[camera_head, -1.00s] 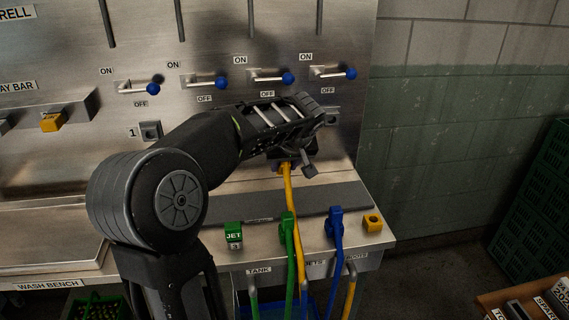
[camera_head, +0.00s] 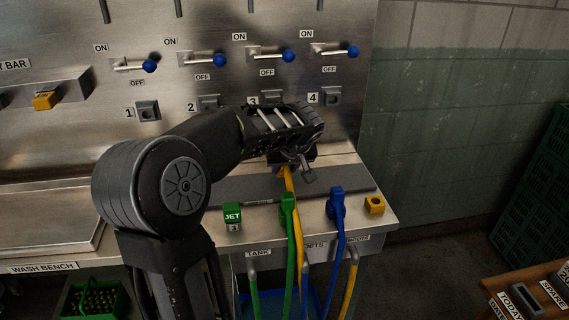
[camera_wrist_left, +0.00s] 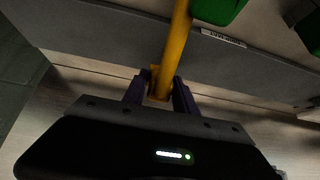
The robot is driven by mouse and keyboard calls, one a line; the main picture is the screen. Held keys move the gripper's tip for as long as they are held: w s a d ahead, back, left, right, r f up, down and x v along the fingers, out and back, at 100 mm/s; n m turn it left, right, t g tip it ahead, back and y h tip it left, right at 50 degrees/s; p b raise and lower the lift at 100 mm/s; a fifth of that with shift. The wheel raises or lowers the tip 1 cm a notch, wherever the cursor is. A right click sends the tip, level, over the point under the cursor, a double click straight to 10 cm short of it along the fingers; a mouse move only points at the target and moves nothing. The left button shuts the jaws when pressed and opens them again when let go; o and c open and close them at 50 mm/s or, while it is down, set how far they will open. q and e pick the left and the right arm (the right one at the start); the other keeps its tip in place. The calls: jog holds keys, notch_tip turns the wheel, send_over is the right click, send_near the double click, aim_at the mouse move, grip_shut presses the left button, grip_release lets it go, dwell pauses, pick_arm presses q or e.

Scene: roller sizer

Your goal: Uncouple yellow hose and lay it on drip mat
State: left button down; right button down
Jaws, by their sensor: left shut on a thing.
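My left gripper (camera_head: 290,165) is shut on the end of the yellow hose (camera_head: 297,215), low over the bench in front of the wall panel. In the left wrist view the dark fingers (camera_wrist_left: 159,95) close on either side of the yellow hose (camera_wrist_left: 175,45). The drip mat (camera_head: 345,182) is a dark grey strip along the bench; it also shows in the left wrist view (camera_wrist_left: 90,35). The hose end is apart from the panel sockets, at the mat's rear edge. I cannot tell whether it touches the mat. The arm partly hides socket 3 (camera_head: 271,96).
A green hose plug (camera_head: 288,203) and a blue one (camera_head: 336,204) stand at the bench's front edge, between a green JET block (camera_head: 232,216) and a yellow block (camera_head: 375,204). Blue-knobbed levers (camera_head: 288,56) are on the panel. The mat's right part is clear.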

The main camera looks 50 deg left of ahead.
pick_arm(q)
jog(key=c, duration=0.9)
grip_release()
jog(key=v, duration=0.7)
jog(key=shift+s+d+r+b, duration=0.15)
jog(key=shift+d+r+b, duration=0.05)
jog(key=shift+r+b, duration=0.2)
jog(key=shift+f, duration=0.1)
